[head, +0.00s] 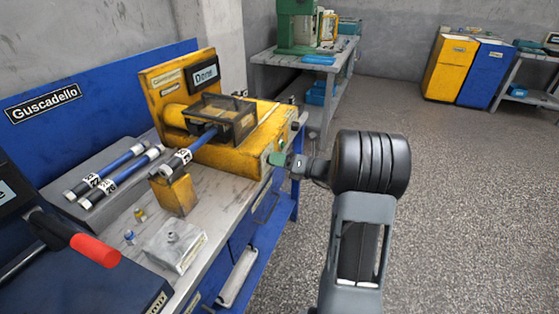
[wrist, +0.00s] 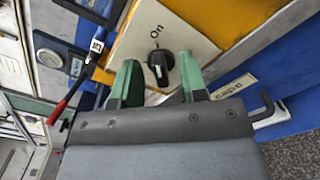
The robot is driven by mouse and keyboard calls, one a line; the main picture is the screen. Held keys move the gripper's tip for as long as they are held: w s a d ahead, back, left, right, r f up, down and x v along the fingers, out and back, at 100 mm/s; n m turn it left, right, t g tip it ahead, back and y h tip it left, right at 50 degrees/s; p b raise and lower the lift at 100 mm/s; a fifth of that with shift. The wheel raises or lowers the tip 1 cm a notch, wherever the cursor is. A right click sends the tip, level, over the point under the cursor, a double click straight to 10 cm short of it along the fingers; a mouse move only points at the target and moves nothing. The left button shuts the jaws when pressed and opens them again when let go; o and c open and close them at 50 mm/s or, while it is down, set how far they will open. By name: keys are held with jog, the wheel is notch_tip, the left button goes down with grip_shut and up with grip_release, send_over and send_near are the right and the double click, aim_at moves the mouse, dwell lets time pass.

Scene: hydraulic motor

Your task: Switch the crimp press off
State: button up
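The crimp press (head: 255,135) is a yellow machine on the workbench, with a display (head: 206,74) reading "Done". In the wrist view its black rotary knob (wrist: 158,66) sits on a pale plate (wrist: 185,45) marked "On" above it. The knob has a white mark at its lower end; any label below is hidden by my gripper. My gripper (head: 279,159) is at the press's front right end. In the wrist view its two green fingers (wrist: 160,80) are spread, one on each side of the knob in the picture. I see no clear contact with the knob.
A hose (head: 185,160) runs into the press over a yellow block (head: 175,195). More hoses (head: 115,175) lie on the grey tray at left. A machine with a red-handled lever (head: 95,250) stands at front left. Open floor (head: 450,180) lies to the right.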

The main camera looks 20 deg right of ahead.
jog(key=shift+c, duration=0.3)
grip_shut()
jog(key=shift+n, duration=0.3)
jog(key=n+b, duration=0.4)
jog(key=n, duration=0.1)
jog(key=n+b, duration=0.3)
jog(key=n, duration=0.3)
jog(key=n+b, duration=0.4)
jog(key=n, duration=0.2)
jog(key=shift+s+a+f+b, duration=0.1)
jog(key=shift+s+a+b, duration=0.2)
jog(key=shift+n, duration=0.3)
